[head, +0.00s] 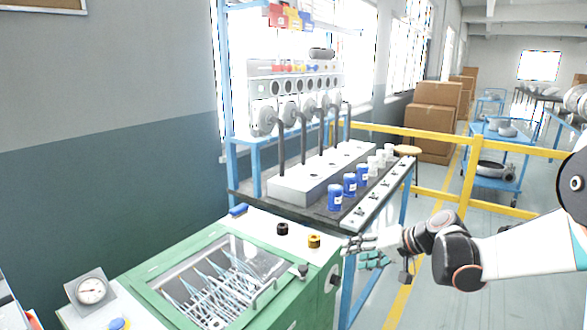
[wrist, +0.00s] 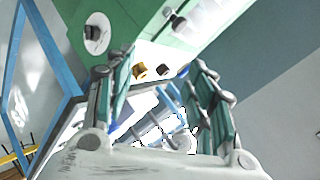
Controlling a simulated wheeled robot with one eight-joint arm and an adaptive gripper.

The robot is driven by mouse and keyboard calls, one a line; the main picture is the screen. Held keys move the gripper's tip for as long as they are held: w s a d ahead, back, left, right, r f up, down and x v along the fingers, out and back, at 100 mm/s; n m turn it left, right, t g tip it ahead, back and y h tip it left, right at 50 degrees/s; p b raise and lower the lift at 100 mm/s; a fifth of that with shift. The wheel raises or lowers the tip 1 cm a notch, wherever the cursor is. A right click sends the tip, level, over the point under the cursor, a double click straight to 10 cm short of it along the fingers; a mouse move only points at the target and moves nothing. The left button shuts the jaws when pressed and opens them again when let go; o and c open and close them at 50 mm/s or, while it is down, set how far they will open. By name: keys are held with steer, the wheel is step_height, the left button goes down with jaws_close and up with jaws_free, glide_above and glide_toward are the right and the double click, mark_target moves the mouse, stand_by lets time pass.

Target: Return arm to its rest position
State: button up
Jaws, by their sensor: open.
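My arm reaches in from the right in the head view, and my gripper (head: 362,252) is beside the right end of the green machine (head: 318,275). In the wrist view my gripper (wrist: 165,90) has its two fingers apart, with nothing between them. Past the fingers the wrist view shows the green machine (wrist: 190,35) with a black knob (wrist: 98,32), a yellow knob (wrist: 139,70) and a dark knob (wrist: 162,70). The gripper looks clear of the machine, but the exact gap is hard to tell.
The bench (head: 245,190) behind holds a white block (head: 290,183) and several blue cans (head: 335,198). A gauge (head: 91,290) stands at the lower left. A yellow rail (head: 450,145) runs behind my arm. Open floor (head: 480,225) lies to the right of the bench.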

steer(key=s+r+n+h, duration=0.2)
steer(key=s+h, duration=0.6)
steer(key=s, duration=2.3)
steer(key=shift+s+d+r+t, duration=0.2)
steer(key=shift+d+r+t, duration=0.1)
steer(key=shift+r, duration=0.65)
